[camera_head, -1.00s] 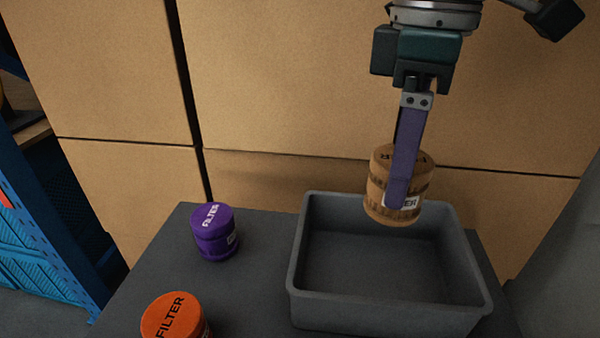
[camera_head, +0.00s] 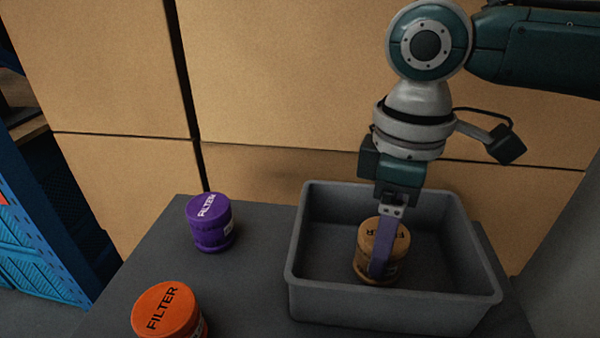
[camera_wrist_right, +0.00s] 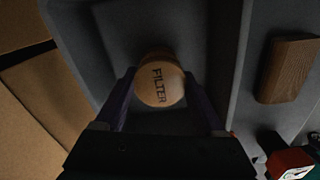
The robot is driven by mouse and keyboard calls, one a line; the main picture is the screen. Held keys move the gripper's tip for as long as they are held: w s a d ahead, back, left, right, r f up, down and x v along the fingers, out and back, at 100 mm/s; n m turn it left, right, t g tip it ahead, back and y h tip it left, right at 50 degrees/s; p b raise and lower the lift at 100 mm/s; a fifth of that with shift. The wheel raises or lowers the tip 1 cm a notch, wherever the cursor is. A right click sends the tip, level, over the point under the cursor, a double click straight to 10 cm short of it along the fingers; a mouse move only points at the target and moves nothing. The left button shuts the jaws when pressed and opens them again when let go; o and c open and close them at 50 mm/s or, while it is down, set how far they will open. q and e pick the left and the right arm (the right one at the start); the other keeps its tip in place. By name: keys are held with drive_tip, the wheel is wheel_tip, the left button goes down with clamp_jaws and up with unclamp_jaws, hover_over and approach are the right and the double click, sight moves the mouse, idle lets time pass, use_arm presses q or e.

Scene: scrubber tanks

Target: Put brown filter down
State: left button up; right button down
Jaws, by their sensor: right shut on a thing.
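The brown filter (camera_head: 374,268) is inside the grey bin (camera_head: 400,308), upright, near the middle of its floor. Whether its base touches the floor is hard to tell. My right gripper (camera_head: 383,262) is shut on it, with a purple finger along its near side. In the right wrist view the brown filter (camera_wrist_right: 160,78) shows its lettered top between the two purple fingers (camera_wrist_right: 163,100). My left gripper is not in view.
A purple filter (camera_head: 210,224) and an orange filter (camera_head: 168,312) stand on the dark table (camera_head: 250,275) left of the bin. Cardboard boxes (camera_head: 290,90) rise behind. A blue rack (camera_head: 40,220) is at left. A brown block (camera_wrist_right: 290,70) shows in the right wrist view.

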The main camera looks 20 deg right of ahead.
drive_tip(key=shift+f, duration=0.1)
unclamp_jaws()
wheel_tip(320, 180, up, 12)
drive_tip(key=p, duration=0.2)
idle(0.4)
